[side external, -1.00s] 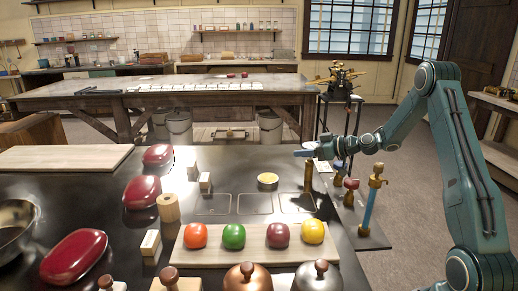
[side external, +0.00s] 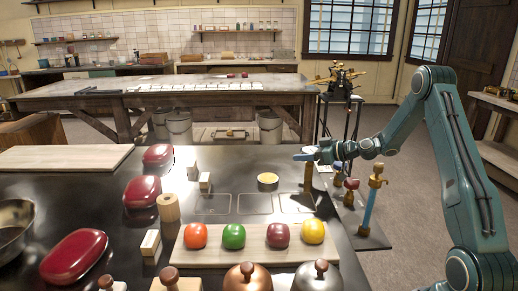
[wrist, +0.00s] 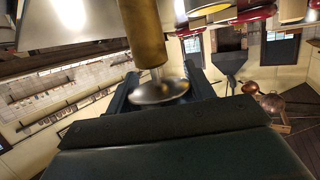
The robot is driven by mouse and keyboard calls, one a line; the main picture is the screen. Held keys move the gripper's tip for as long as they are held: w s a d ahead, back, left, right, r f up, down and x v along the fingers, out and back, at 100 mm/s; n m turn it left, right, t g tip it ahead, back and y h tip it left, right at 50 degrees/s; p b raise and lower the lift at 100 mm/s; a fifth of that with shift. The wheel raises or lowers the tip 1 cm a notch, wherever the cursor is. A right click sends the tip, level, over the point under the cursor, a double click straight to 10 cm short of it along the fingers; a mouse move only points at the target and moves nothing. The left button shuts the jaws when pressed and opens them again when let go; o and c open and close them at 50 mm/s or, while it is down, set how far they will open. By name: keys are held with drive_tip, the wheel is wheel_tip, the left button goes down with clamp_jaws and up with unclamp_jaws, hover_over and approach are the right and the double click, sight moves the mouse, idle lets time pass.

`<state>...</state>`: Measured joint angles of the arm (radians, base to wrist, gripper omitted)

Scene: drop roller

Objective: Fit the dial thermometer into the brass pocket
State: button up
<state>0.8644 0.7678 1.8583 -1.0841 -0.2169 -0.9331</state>
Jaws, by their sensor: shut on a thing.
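My gripper (side external: 306,157) is shut on the dial thermometer, whose pale round head (side external: 311,149) shows at the jaws in the side view. In the wrist view the silver round head (wrist: 158,92) sits between my two fingers (wrist: 160,94). A short silver neck joins it to the end of the brass pocket (wrist: 144,32), in line with it. In the side view the brass pocket (side external: 308,178) stands upright directly below my gripper, near the bench's right edge. The stem is not seen; it appears to be inside the pocket, but how deep I cannot tell.
Several small brass fittings (side external: 351,190) and a blue column with a brass top (side external: 371,205) stand right of the pocket. A board with coloured balls (side external: 245,253) lies in front. A yellow-topped round dish (side external: 268,180) sits to the left.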

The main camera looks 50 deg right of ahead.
drive_tip(key=o, duration=1.1)
drive_tip(key=shift+f, duration=0.2)
drive_tip(key=shift+s, duration=0.15)
drive_tip(key=shift+s+d+r, duration=0.1)
drive_tip(key=shift+s+d, duration=0.15)
drive_tip(key=shift+s, duration=0.2)
drive_tip(key=shift+r+v, duration=0.1)
drive_tip(key=shift+v, duration=1.5)
drive_tip(key=shift+r+v, duration=0.15)
drive_tip(key=shift+v, duration=1.45)
drive_tip(key=shift+w+a+r, duration=0.1)
drive_tip(key=shift+a, duration=0.1)
